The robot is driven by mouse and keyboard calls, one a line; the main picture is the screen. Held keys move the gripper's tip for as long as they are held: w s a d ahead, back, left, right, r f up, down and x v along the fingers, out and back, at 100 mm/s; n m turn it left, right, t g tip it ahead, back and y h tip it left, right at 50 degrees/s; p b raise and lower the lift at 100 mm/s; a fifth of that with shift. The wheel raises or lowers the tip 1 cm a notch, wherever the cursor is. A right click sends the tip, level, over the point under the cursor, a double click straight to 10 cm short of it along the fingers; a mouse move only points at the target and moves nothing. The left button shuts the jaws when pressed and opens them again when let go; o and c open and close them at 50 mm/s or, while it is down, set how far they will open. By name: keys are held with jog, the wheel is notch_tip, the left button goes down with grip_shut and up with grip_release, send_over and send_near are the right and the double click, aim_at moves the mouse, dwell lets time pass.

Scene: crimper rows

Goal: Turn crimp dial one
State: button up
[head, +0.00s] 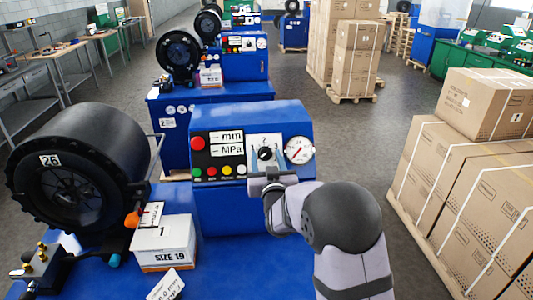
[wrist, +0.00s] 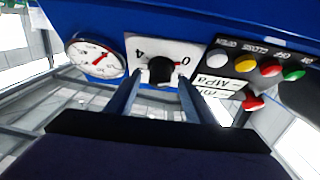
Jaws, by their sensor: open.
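The crimp dial (head: 265,154) is a black knob on a white scale plate, on the front of the nearest blue control box. In the wrist view the dial (wrist: 161,70) is centred, with 4 to its left, 0 to its right and a red mark near the 0. My gripper (head: 271,176) is just below and in front of the dial in the head view. In the wrist view my open gripper (wrist: 158,86) has one finger to each side of the knob's line. I cannot tell whether the fingertips reach around it. Nothing is held.
A pressure gauge (head: 299,150) is right of the dial. A red button (head: 198,143) and several small coloured buttons are left. A black crimper wheel (head: 75,165) and a SIZE 19 box (head: 163,245) stand at left. Strapped cartons (head: 465,175) stand at right.

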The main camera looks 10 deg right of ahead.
jog(key=shift+w, duration=0.35)
jog(key=c, duration=1)
jog(key=shift+c, duration=0.2)
jog(key=shift+f+m, duration=0.1)
jog(key=shift+m, duration=0.2)
